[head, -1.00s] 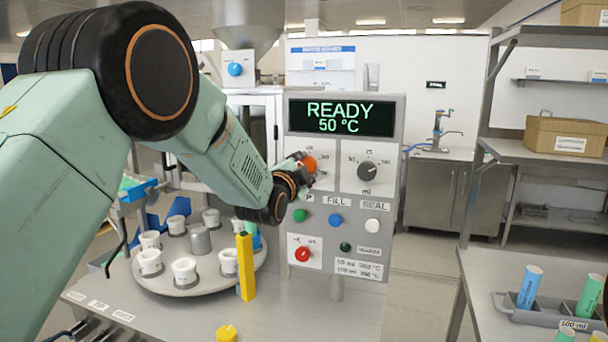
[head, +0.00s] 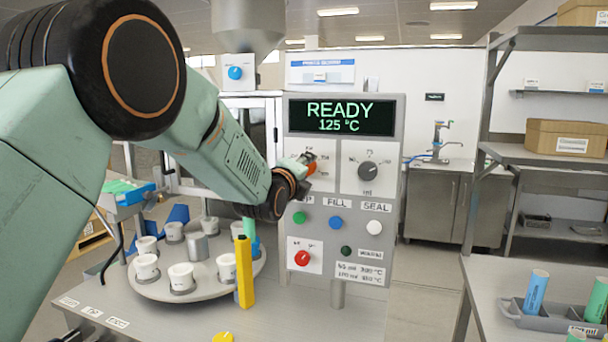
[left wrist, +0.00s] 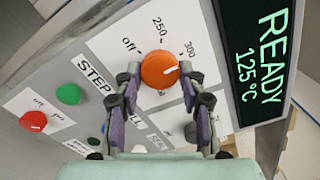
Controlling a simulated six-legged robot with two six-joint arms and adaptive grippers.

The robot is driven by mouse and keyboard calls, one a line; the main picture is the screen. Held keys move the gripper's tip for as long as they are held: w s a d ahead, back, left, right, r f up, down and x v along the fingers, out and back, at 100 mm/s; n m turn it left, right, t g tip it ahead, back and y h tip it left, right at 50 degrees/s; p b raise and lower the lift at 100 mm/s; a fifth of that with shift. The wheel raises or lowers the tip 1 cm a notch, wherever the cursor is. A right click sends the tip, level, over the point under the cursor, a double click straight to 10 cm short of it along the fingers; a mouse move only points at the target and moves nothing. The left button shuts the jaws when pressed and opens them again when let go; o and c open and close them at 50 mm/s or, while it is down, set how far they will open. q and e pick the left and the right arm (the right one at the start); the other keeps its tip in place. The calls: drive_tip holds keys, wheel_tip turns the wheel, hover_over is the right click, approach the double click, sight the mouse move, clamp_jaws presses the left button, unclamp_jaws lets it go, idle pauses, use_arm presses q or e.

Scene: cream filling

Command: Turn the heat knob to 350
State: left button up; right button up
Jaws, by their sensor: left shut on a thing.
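The orange heat knob (head: 311,160) is on the upper left plate of the grey control panel (head: 293,105). It also shows in the left wrist view (left wrist: 158,71), where its white pointer line points right, near the "300" mark. "Off" and "250" can be read around it; I cannot see a 350 mark. My left gripper (head: 302,166) is shut on the knob, with its two fingers on opposite sides in the left wrist view (left wrist: 158,82). The display (head: 341,116) reads "READY 125 °C". My right gripper is not in view.
Beside the heat knob is a dark ml knob (head: 368,170). Below are green (head: 299,217), blue (head: 335,222) and white (head: 373,225) buttons and a red knob (head: 302,258). A turntable (head: 183,293) with several white cups and a yellow post (head: 244,272) stand left of the panel.

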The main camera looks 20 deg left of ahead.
use_arm(q)
drive_tip(key=m+b, duration=0.4)
drive_tip(key=b, duration=0.3)
drive_tip(key=m+b, duration=0.4)
drive_tip(key=b, duration=0.3)
drive_tip(key=m+b, duration=0.4)
drive_tip(key=b, duration=0.3)
drive_tip(key=shift+r+m, duration=0.3)
drive_tip(key=shift+m, duration=0.1)
idle(0.4)
drive_tip(key=shift+r, duration=0.1)
idle(0.3)
drive_tip(key=o, duration=0.8)
drive_tip(key=shift+c, duration=0.2)
drive_tip(key=o, duration=0.4)
drive_tip(key=shift+f, duration=0.3)
drive_tip(key=shift+s, duration=0.1)
drive_tip(key=s, duration=0.7)
drive_tip(key=shift+s+a, duration=0.15)
drive_tip(key=shift+s, duration=0.05)
